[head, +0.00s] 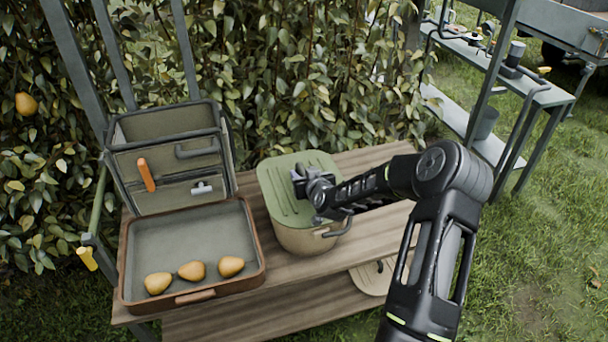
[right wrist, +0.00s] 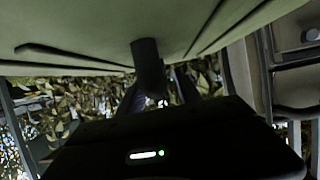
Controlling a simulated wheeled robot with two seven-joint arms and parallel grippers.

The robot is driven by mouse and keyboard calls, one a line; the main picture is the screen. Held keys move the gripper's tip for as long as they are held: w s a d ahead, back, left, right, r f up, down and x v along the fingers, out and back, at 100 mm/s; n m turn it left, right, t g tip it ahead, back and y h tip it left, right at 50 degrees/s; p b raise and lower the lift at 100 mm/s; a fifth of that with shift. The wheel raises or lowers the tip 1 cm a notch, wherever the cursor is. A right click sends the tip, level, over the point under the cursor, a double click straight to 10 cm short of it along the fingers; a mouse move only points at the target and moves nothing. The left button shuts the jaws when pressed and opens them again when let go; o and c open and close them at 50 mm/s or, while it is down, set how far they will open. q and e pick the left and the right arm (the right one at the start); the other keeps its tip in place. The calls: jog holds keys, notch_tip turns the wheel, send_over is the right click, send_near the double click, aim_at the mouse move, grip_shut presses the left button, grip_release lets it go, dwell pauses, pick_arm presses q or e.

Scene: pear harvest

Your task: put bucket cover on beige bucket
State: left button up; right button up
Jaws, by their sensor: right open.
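The green bucket cover (head: 285,205) lies over the top of the beige bucket (head: 305,240) on the wooden bench. The cover looks roughly flat, but I cannot tell whether it sits fully on the rim. My right gripper (head: 303,180) is open over the right part of the cover, close to it; any grip part there is hidden behind the gripper. In the right wrist view a grooved green surface, likely the cover (right wrist: 90,25), fills the top, with a dark finger (right wrist: 148,65) against or very near it. My left gripper is not in view.
An open brown case (head: 190,250) with three pears (head: 192,271) stands left of the bucket. A beige flat piece (head: 372,279) lies on the lower shelf. The wooden bench (head: 375,160) reaches back behind my right arm. Leafy plants stand behind; a metal shelf (head: 545,95) is at right.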

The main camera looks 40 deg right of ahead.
jog(key=shift+r, duration=0.1)
jog(key=shift+r+p, duration=0.2)
jog(key=shift+p, duration=0.1)
jog(key=b+v, duration=0.1)
jog(key=v, duration=1.1)
jog(key=shift+f, duration=0.1)
dwell(1.1)
